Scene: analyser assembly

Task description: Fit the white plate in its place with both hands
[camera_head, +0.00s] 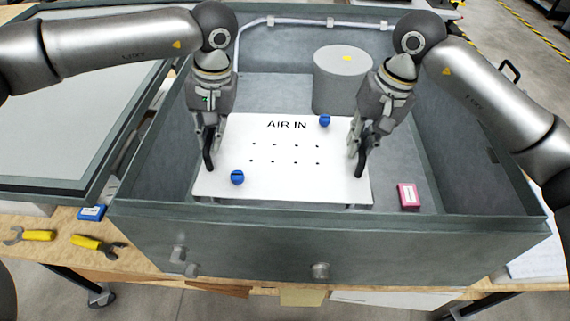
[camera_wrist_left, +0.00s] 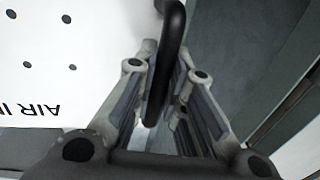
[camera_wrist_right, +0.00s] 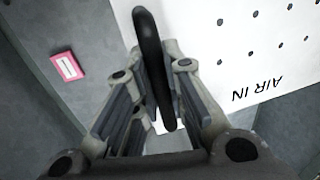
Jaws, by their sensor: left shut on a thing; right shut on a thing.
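The white plate (camera_head: 285,180) with "AIR IN" lettering, several small holes and two blue knobs is inside the grey open case, towards its front left. A black handle stands at each side of it. My left gripper (camera_head: 209,160) is shut on the left black handle (camera_wrist_left: 168,60). My right gripper (camera_head: 359,165) is shut on the right black handle (camera_wrist_right: 152,60). The plate also shows in the left wrist view (camera_wrist_left: 60,40) and the right wrist view (camera_wrist_right: 215,45). Whether it rests on the case floor or hangs just above it, I cannot tell.
The grey case (camera_head: 330,240) has walls all around. A grey cylinder (camera_head: 340,85) stands at its back, and a pink box (camera_head: 408,196) lies right of the plate. The case lid (camera_head: 75,120) is at the left. Yellow-handled tools (camera_head: 92,243) and a blue box (camera_head: 91,213) lie on the bench.

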